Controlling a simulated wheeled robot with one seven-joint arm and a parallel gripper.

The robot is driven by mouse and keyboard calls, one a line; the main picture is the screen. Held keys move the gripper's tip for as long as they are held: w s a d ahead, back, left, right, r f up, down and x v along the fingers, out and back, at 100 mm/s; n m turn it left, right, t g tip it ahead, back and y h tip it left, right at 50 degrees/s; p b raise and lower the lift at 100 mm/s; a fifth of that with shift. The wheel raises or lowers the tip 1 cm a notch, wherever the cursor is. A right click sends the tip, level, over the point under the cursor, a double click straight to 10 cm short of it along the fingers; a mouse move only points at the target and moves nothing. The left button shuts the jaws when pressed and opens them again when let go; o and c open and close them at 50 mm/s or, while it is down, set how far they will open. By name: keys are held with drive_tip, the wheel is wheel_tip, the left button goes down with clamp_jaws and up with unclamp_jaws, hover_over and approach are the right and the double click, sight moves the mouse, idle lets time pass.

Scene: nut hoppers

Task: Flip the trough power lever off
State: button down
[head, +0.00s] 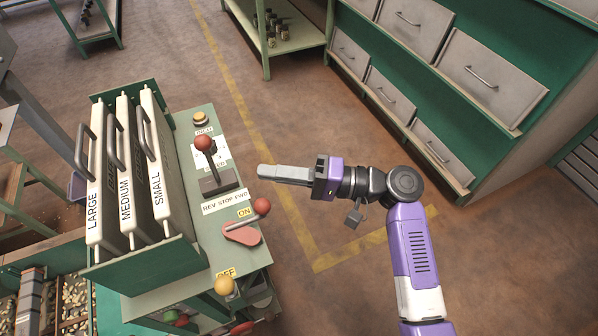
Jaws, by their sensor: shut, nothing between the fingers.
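A green control panel (205,130) stands left of centre in the head view. On it is a lever with a red base plate (241,233) and a red ball knob (262,206). The knob points up and right, beside the yellow ON label (244,212). A yellow OFF label (226,272) is lower down, partly hidden by a yellow ball knob (224,286). No label reading "trough" is legible. My gripper (261,171) is shut and empty, pointing left. In the picture it is above the ON knob and right of the panel, apart from the levers.
An upright red-knobbed lever (204,143) stands behind the REV STOP FWD label (225,202). Plates marked LARGE, MEDIUM and SMALL (160,180) stand left of it. More knobs crowd below. A green drawer cabinet (490,120) is at right. Open floor lies between.

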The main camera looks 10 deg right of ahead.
sight(248, 224)
drive_tip(key=shift+s+a+f+p, duration=0.1)
drive_tip(key=shift+s+f+p, duration=0.1)
drive_tip(key=shift+s, duration=0.75)
drive_tip(key=shift+s+f+p, duration=0.15)
drive_tip(key=shift+s+p, duration=0.05)
drive_tip(key=shift+s, duration=0.75)
drive_tip(key=shift+s+t, duration=0.1)
drive_tip(key=shift+t, duration=0.2)
